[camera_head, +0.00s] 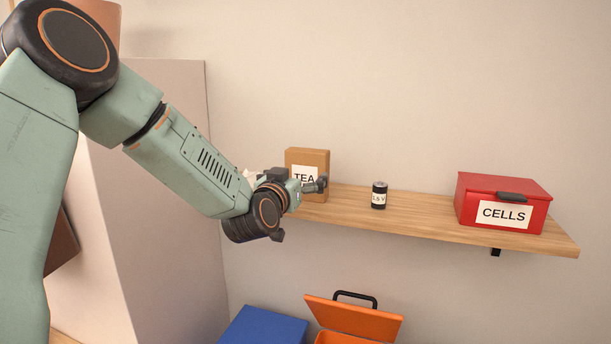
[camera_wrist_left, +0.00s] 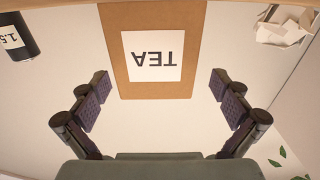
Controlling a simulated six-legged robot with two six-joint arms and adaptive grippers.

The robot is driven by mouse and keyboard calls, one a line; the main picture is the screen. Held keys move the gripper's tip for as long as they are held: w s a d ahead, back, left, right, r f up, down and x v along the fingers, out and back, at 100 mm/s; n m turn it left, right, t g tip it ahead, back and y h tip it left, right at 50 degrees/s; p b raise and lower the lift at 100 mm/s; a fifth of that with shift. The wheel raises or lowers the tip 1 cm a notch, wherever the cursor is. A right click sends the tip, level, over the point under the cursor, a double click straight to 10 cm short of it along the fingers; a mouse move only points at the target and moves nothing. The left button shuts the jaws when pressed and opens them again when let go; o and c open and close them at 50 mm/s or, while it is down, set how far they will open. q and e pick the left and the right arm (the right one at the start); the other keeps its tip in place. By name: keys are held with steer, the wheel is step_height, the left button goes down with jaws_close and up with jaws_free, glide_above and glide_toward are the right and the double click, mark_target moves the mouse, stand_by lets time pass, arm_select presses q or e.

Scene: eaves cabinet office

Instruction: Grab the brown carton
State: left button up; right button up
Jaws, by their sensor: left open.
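The brown carton (camera_head: 316,158) with a white TEA label stands upright on the wooden shelf, near its left end. My left gripper (camera_head: 318,185) is in front of it in the head view and covers part of its lower front. In the left wrist view the carton (camera_wrist_left: 111,60) appears upside down, its label facing the camera. The open fingers of the left gripper (camera_wrist_left: 161,86) show on either side of it, with nothing held. I cannot tell whether the fingertips reach past its front face. My right gripper is in neither view.
A small black battery (camera_head: 379,195) stands right of the carton on the shelf (camera_head: 425,222). A red CELLS box (camera_head: 475,190) is farther right. A tray of white scraps (camera_wrist_left: 284,28) is on the carton's other side. An orange box (camera_head: 350,318) and blue box (camera_head: 262,328) are below.

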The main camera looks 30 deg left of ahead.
mark_target(307, 172)
arm_select(q)
steer(key=w, duration=0.3)
steer(key=shift+w+d, duration=0.2)
steer(key=shift+w, duration=0.15)
steer(key=shift+w+a+r+p, duration=0.1)
steer(key=shift+w+a+p, duration=0.05)
steer(key=shift+w+p, duration=0.15)
steer(key=shift+w+a, duration=0.15)
steer(key=shift+a, duration=0.4)
steer(key=shift+w+d, duration=0.2)
steer(key=shift+d, duration=0.2)
steer(key=shift+c, duration=1.4)
steer(key=shift+s, duration=0.15)
steer(key=c, duration=0.3)
steer(key=shift+a, duration=0.3)
